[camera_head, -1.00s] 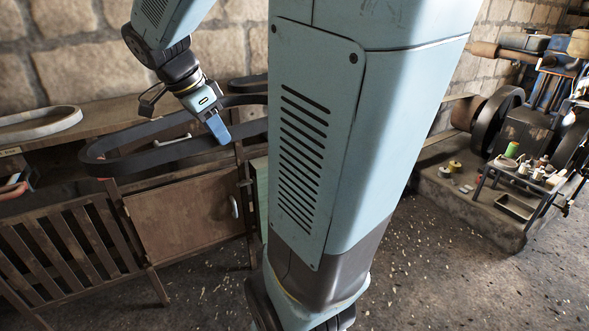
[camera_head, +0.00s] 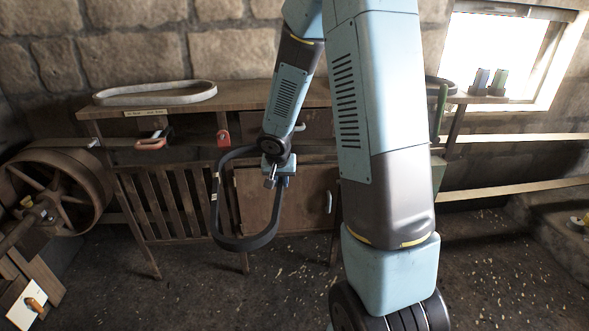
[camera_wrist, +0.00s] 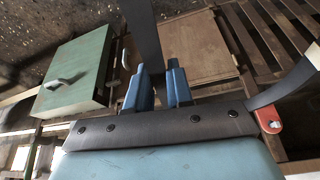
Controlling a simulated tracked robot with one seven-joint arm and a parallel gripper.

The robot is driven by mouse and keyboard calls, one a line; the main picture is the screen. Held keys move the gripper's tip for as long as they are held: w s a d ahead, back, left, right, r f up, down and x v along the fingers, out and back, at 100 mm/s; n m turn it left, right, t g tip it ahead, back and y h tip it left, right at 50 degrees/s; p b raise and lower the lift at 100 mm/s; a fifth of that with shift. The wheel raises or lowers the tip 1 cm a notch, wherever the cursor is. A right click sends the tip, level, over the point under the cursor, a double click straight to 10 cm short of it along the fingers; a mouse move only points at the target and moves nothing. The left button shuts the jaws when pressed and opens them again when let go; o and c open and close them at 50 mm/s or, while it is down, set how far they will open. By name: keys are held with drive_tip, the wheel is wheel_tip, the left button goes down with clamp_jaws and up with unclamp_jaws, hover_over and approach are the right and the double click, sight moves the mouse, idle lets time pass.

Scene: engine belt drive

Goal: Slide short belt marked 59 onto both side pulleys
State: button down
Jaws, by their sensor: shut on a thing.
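A black belt loop (camera_head: 246,243) hangs from my gripper (camera_head: 283,181) in front of the workbench, clear of the floor. My gripper is shut on the right side of the loop. Small pale marks show on the loop's left side, too small to read. In the wrist view my gripper's two blue fingers (camera_wrist: 158,78) have a dark strip of the belt (camera_wrist: 140,28) at their tips. Another stretch of the belt curves past on the right. I cannot make out the two side pulleys.
A pale belt (camera_head: 160,93) lies on the bench top (camera_head: 240,92). A large spoked wheel (camera_head: 62,190) stands at the left. Long flat bands cross at the right. The floor (camera_head: 190,290) in front is open. The wrist view shows a green drawer front (camera_wrist: 75,72).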

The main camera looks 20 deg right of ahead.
drive_tip(key=w+a+f+n+y, duration=0.1)
drive_tip(key=w+a+f+n, duration=0.1)
drive_tip(key=w+f+n, duration=0.3)
wheel_tip(320, 180, down, 4)
drive_tip(key=shift+w+a+f+y, duration=0.15)
drive_tip(key=shift+w+y, duration=0.25)
drive_tip(key=shift+w, duration=0.3)
drive_tip(key=shift+r, duration=0.2)
